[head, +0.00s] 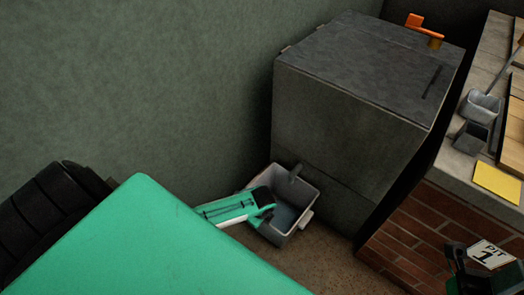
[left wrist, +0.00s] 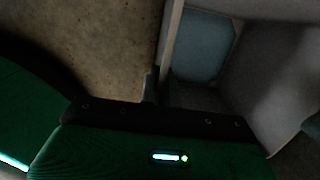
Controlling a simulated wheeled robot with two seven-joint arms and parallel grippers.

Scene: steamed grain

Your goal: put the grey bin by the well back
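The grey bin (head: 310,186) is an open-topped box with a bluish inside floor, low in front of a big dark cabinet. A tab sticks up at its back wall, and a pale handle shows at its right side. My left gripper (head: 264,202) reaches over its near-left side. In the left wrist view, the bin wall (left wrist: 171,40) runs down to the middle of the gripper (left wrist: 155,85), where a dark finger lies against it. The fingers look closed on this wall; the far fingertip is hidden. A dark, partly green shape at the lower right seems to be my right gripper (head: 458,262), cut off by the frame.
The dark cabinet (head: 350,115) stands behind the bin, with an orange handle (head: 425,27) on top. A brick structure (head: 410,230) at right carries a grey cup (head: 481,104) and a yellow card (head: 497,183). A "PIT 1" sign (head: 491,254) is below. Bare brown floor (head: 325,262) lies in front.

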